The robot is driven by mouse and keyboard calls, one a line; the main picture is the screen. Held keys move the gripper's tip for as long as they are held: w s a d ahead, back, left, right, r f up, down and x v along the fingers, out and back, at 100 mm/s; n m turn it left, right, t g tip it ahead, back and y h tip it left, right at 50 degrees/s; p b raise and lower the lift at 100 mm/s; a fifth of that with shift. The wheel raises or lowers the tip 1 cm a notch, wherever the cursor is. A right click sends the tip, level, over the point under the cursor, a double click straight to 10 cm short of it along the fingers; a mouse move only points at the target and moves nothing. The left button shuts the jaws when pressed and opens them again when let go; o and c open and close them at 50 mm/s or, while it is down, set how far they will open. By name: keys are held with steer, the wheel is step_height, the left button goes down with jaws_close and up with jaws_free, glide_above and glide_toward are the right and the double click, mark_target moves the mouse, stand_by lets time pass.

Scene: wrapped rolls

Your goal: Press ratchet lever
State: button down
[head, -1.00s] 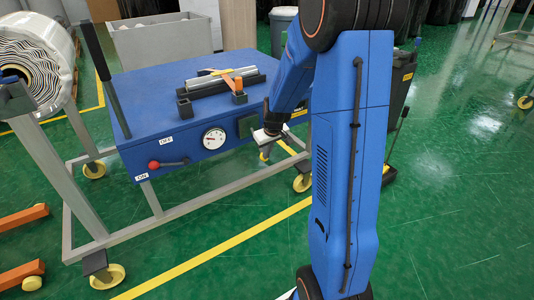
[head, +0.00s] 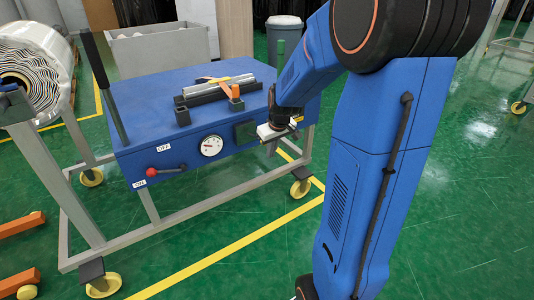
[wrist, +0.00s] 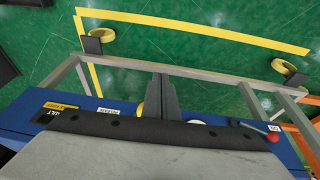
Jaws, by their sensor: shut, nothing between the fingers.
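A blue box-shaped machine (head: 150,105) stands on a grey wheeled frame. A long black lever (head: 103,88) rises at its left side, tilted slightly. A short lever with a red knob (head: 151,172) sits on the front face between OFF and ON labels, the knob near ON; the knob also shows in the wrist view (wrist: 272,137). Which lever is the ratchet lever I cannot tell. My gripper (head: 268,145) is near the right end of the front face, away from both levers. In the wrist view its dark fingers (wrist: 160,95) are shut and empty.
A round white gauge (head: 211,145) is on the front face. Grey bars with an orange piece (head: 235,88) lie on top. A wrapped roll (head: 38,68) stands at the left. Yellow casters (head: 103,285) stick out below.

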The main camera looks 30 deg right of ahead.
steer(key=shift+s+r, duration=0.7)
steer(key=shift+s, duration=0.25)
steer(key=s+a+r, duration=0.8)
steer(key=s+a, duration=0.2)
steer(key=s, duration=0.2)
steer(key=s+a, duration=0.2)
steer(key=s, duration=0.5)
steer(key=s+a+r+t, duration=0.1)
steer(key=s+a, duration=0.2)
steer(key=s, duration=0.4)
steer(key=shift+s+a+r, duration=0.2)
steer(key=shift+s+r, duration=0.05)
steer(key=shift+s, duration=0.1)
